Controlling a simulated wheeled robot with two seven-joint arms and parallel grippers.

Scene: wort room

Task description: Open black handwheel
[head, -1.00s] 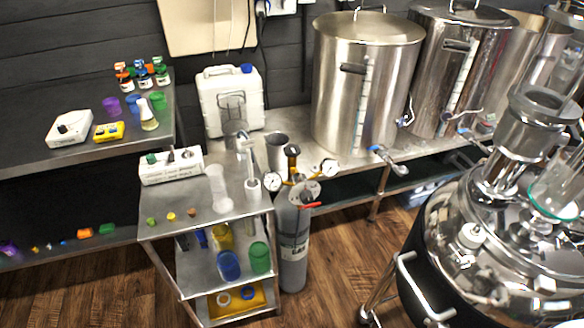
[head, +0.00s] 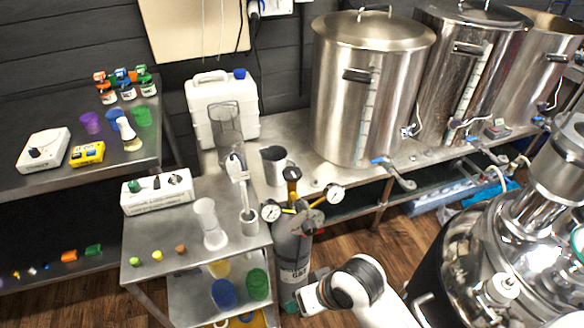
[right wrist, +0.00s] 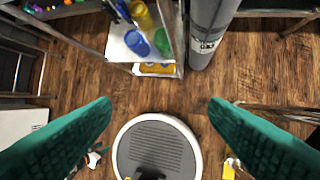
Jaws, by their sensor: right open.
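A grey gas cylinder (head: 292,255) stands on the floor beside the steel cart. On its top is a brass regulator with two round gauges, the left gauge (head: 271,211) and the right gauge (head: 334,193). A small black handwheel (head: 292,174) appears to top the yellow fitting; its details are too small to tell. My right gripper (head: 311,297) is low in front of the cylinder, apart from the handwheel. In the right wrist view, its green fingers (right wrist: 160,104) are wide apart and empty, with the cylinder (right wrist: 208,30) beyond them. My left gripper is out of view.
The steel cart (head: 180,235) with beakers is left of the cylinder. Large steel kettles (head: 365,90) stand on the bench behind. A shiny steel vessel (head: 470,250) fills the right. Wood floor (head: 385,245) shows between cylinder and vessel.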

